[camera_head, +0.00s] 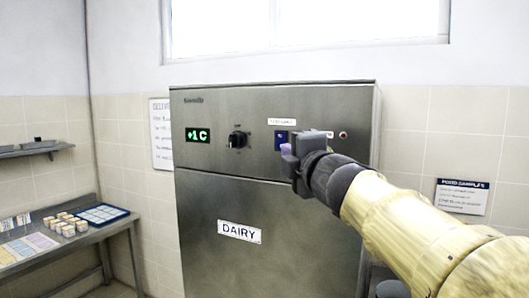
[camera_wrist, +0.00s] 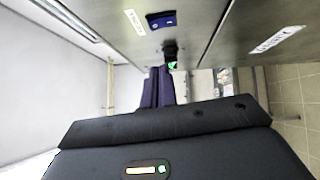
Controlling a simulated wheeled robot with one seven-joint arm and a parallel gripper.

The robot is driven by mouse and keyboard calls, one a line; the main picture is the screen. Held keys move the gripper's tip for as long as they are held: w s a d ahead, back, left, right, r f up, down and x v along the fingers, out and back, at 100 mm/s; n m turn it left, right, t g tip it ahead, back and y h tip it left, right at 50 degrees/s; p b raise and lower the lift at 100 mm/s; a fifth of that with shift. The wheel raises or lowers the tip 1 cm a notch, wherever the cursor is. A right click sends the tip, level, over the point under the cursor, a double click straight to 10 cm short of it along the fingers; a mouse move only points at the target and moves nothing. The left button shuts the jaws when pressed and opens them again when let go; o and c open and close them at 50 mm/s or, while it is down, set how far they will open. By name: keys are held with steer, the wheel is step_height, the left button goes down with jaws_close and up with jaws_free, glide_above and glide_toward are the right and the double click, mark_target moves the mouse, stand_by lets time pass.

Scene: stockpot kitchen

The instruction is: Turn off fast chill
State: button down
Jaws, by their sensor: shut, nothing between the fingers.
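The steel fridge (camera_head: 250,110) has a control panel along its top with a green display reading +1 C (camera_head: 197,135) and a black knob (camera_head: 237,139). A blue rocker switch (camera_head: 280,140) sits under a small white label (camera_head: 282,122) whose words are too small to read. The switch also shows at the top of the wrist view (camera_wrist: 162,20). My gripper (camera_head: 287,153) is shut and empty, its tips in front of the panel just below and right of the switch. In the wrist view its purple fingers (camera_wrist: 154,90) appear apart from the switch; contact cannot be told.
A red lamp (camera_head: 343,135) and a second label, partly hidden by my gripper, are to the right. The fridge door carries a DAIRY sign (camera_head: 239,231). A steel table (camera_head: 80,251) with small jars (camera_head: 68,229) and a blue tray (camera_head: 103,214) stands at left.

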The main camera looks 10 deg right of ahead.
glide_toward(277, 136)
steer(key=w+a, duration=0.3)
steer(key=shift+w+d+r+p, duration=0.3)
steer(key=shift+w+d+p, duration=0.4)
steer(key=shift+w+p, duration=0.35)
steer(key=shift+w+d, duration=0.3)
steer(key=shift+d, duration=0.1)
steer(key=shift+a+p, duration=0.1)
steer(key=shift+p, duration=0.2)
